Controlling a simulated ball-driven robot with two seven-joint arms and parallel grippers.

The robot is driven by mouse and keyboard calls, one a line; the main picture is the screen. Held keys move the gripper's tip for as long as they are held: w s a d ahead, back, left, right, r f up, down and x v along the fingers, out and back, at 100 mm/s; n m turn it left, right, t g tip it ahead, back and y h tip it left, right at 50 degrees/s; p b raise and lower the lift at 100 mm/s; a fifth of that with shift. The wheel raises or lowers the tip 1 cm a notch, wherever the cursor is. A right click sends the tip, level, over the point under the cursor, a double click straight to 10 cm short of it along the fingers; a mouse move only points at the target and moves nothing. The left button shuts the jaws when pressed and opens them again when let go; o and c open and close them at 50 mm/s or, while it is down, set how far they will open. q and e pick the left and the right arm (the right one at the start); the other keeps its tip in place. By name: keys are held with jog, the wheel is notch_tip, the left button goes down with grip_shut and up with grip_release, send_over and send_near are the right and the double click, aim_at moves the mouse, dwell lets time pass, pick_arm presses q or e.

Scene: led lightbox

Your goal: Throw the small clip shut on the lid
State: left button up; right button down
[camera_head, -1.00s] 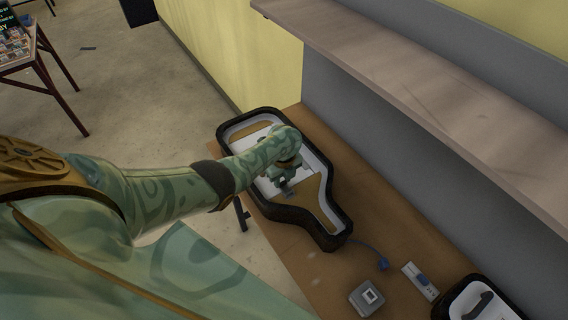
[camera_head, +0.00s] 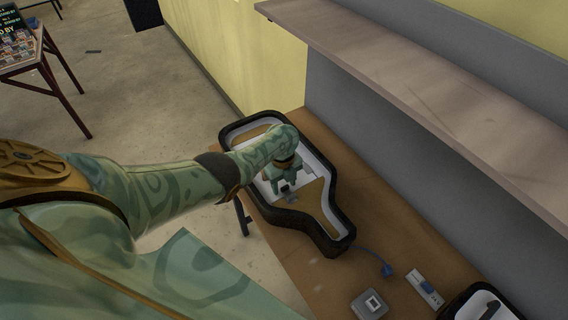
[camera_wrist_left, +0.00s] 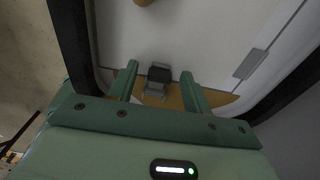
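A black-rimmed, lightbox-like case (camera_head: 339,215) shaped like a bottle lies on the brown bench, with a white and tan inside. The small clip (camera_wrist_left: 157,82), dark on top with a grey lower part, sits at the border of the white panel (camera_wrist_left: 200,35) and a tan part. It also shows as a small dark and grey piece in the head view (camera_head: 291,198). My left gripper (camera_head: 284,184) is over the case at the clip. In the left wrist view its two fingers (camera_wrist_left: 160,85) are apart, with the clip between them and gaps at both sides. My right gripper is not in view.
A blue plug (camera_head: 387,271) on a cable, a grey box (camera_head: 369,304) and a white switch strip (camera_head: 425,287) lie on the bench to the right. A second black-rimmed case (camera_head: 483,304) is at the lower right. A wooden shelf (camera_head: 430,90) overhangs the back.

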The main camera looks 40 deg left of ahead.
pick_arm(q)
notch_tip(320, 180, up, 16)
jog(key=a+p, duration=0.1)
jog(key=p, duration=0.8)
jog(key=shift+w+r, duration=0.15)
jog(key=shift+w, duration=0.1)
jog(key=shift+s, duration=0.1)
